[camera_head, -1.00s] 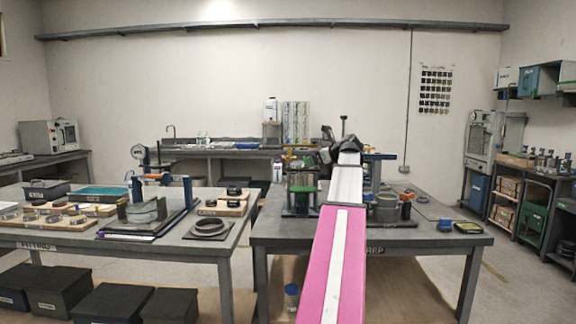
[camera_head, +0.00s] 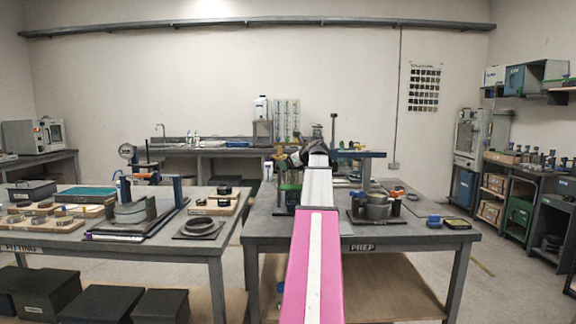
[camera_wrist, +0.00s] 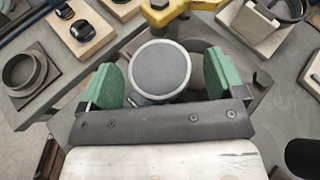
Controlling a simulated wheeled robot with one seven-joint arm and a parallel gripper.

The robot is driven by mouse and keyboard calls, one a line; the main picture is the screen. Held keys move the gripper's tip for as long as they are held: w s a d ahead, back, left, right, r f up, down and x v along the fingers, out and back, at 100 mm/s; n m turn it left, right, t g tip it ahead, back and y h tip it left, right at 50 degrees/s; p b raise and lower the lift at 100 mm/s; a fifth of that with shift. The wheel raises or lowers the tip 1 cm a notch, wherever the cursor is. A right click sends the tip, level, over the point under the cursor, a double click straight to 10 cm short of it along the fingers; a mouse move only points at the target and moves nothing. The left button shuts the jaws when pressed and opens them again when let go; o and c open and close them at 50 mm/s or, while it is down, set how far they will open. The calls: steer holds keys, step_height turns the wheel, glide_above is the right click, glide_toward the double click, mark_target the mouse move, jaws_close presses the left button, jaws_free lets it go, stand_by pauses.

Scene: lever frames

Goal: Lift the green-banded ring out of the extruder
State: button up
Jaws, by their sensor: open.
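My gripper (camera_wrist: 160,76) is open, with a green pad on each side. A round grey disc with a pale rim (camera_wrist: 160,70) lies between the pads in the wrist view, with a gap visible on each side. It may be the top of the ring, but no green band can be made out on it. A yellow part (camera_wrist: 178,9), which may belong to the extruder, is just beyond the disc. In the head view, the extruder (camera_head: 290,187) with green parts stands at the left of the prep table, partly hidden by my arm.
The prep table (camera_head: 440,237) also bears a grey cylindrical vessel (camera_head: 376,206) right of my arm, plus a blue item (camera_head: 434,220) and a dark tray (camera_head: 457,224). The fitting table (camera_head: 150,254) is at left, with a grey ring (camera_head: 200,227) on a plate.

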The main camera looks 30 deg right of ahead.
steer(key=shift+w+a, duration=0.1)
steer(key=shift+w, duration=0.1)
steer(key=c, duration=1.1)
steer(key=shift+c, duration=0.2)
